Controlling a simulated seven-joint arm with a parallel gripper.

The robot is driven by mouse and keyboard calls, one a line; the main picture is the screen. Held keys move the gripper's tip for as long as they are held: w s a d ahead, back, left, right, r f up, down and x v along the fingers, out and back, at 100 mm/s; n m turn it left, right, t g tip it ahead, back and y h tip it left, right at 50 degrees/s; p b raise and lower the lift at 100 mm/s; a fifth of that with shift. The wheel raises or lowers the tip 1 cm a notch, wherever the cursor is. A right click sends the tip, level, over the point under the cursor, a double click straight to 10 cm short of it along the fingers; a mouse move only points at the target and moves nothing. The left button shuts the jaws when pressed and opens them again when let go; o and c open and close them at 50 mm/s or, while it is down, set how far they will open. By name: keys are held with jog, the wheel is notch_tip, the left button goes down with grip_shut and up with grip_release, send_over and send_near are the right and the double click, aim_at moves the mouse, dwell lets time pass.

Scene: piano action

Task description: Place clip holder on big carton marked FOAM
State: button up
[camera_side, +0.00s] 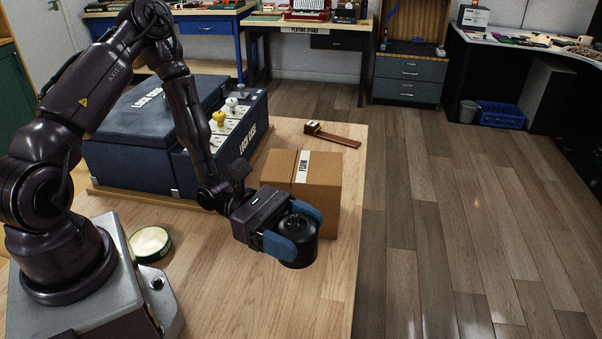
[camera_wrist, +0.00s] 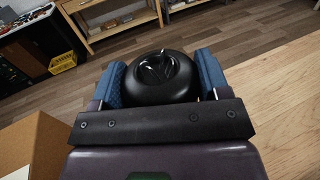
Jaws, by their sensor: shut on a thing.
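My gripper (camera_side: 292,237) has blue fingers shut on a round black object, which I take to be the clip holder (camera_side: 299,252). It is held in the air, in front of the big carton in the side view. In the wrist view the clip holder (camera_wrist: 160,78) sits between the two blue fingers of my gripper (camera_wrist: 162,84), with a dark recess in its top. The brown carton marked FOAM (camera_side: 322,187) stands on the wooden table, with a white label over its top and side. A carton shows at the lower left of the wrist view (camera_wrist: 25,145).
A large dark blue lock case (camera_side: 150,135) with yellow and white knobs stands behind my arm. A round cream-coloured dish (camera_side: 150,243) sits near my base. The front table surface (camera_side: 235,300) is bare.

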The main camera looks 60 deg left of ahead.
jog(key=w+a+r+n+t+y, duration=0.3)
jog(key=w+a+r+t, duration=0.1)
jog(key=w+a, duration=0.25)
notch_tip(320, 180, up, 6)
jog(key=n+t+y, duration=0.5)
jog(key=n+y, duration=0.1)
jog(key=y, duration=0.1)
send_over(303, 165)
jog(key=shift+m, duration=0.3)
notch_tip(303, 165, down, 7)
jog(key=shift+d, duration=0.1)
jog(key=shift+f, duration=0.15)
jog(key=o, duration=1)
jog(key=shift+c, duration=0.2)
